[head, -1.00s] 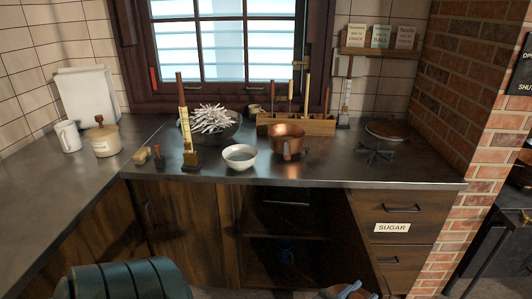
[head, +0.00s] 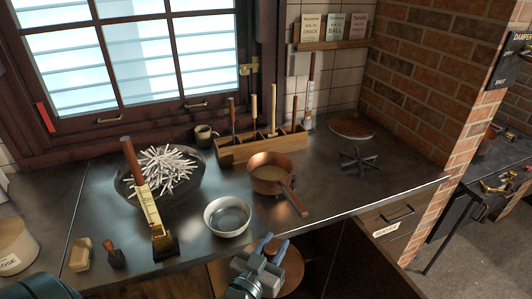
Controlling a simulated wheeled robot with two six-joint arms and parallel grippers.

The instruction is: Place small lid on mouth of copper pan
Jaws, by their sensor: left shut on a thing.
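The copper pan (head: 268,172) stands upright on the dark counter with its mouth uncovered and its handle pointing to the lower right. My left gripper (head: 273,244), with blue fingertips, is at the bottom middle, in front of the counter edge and nearer than the pan. It is shut on a round copper-brown lid (head: 293,267), which is partly hidden behind the gripper. The lid is apart from the pan. A second brown disc (head: 352,126) lies at the back right of the counter, behind a dark trivet (head: 358,160). My right gripper is not in view.
A white bowl (head: 228,217) stands left of the pan, close to the counter edge. A wide bowl of white sticks (head: 165,168) and a tall upright tool (head: 146,205) stand farther left. A wooden tool rack (head: 262,143) is behind the pan.

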